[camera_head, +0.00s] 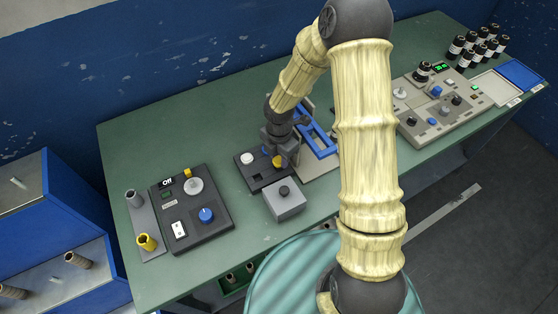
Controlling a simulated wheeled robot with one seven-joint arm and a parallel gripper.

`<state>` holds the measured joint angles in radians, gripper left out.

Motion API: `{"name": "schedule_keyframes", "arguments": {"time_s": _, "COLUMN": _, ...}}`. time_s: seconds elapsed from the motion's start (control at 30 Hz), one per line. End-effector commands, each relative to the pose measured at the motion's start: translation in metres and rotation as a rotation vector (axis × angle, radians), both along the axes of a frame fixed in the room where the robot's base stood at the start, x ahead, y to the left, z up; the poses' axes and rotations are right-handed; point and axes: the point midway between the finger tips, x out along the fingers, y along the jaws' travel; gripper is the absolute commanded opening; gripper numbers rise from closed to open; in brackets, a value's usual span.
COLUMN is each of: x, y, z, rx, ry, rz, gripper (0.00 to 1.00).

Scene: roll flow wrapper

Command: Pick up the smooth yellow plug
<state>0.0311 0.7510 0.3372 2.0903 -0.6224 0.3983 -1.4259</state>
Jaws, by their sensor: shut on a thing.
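My gripper (274,154) points down over the small black box (251,178) in the middle of the bench. It is shut on a yellow plug (278,162), of which only a small part shows between and below the dark fingers. I cannot tell whether the plug still touches the box, nor how smooth its surface is. Another yellow plug-like piece (146,242) stands at the front of the grey strip at the left. A small yellow piece (187,172) sits at the back edge of the left control panel.
A white round knob (246,158) is on the black box. A grey box with a black knob (285,201) stands just in front. The left control panel (216,229) is to the left; a blue frame (318,137) is close at the right. Dark bottles (479,46) stand far right.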

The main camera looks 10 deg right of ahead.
Motion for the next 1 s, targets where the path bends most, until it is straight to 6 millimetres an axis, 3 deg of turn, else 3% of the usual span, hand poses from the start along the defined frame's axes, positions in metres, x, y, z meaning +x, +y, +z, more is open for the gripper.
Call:
{"name": "schedule_keyframes", "arguments": {"time_s": 0.2, "x": 0.001, "y": -0.001, "z": 0.046, "rx": 0.001, "ry": -0.005, "rz": -0.004, "gripper": 0.12}}
{"name": "schedule_keyframes", "arguments": {"time_s": 0.37, "x": 0.001, "y": 0.000, "z": 0.066, "rx": 0.000, "ry": -0.002, "rz": -0.003, "gripper": 0.12}}
{"name": "schedule_keyframes", "arguments": {"time_s": 1.0, "x": 0.000, "y": 0.000, "z": 0.071, "rx": 0.000, "ry": 0.000, "rz": -0.001, "gripper": 0.12}}
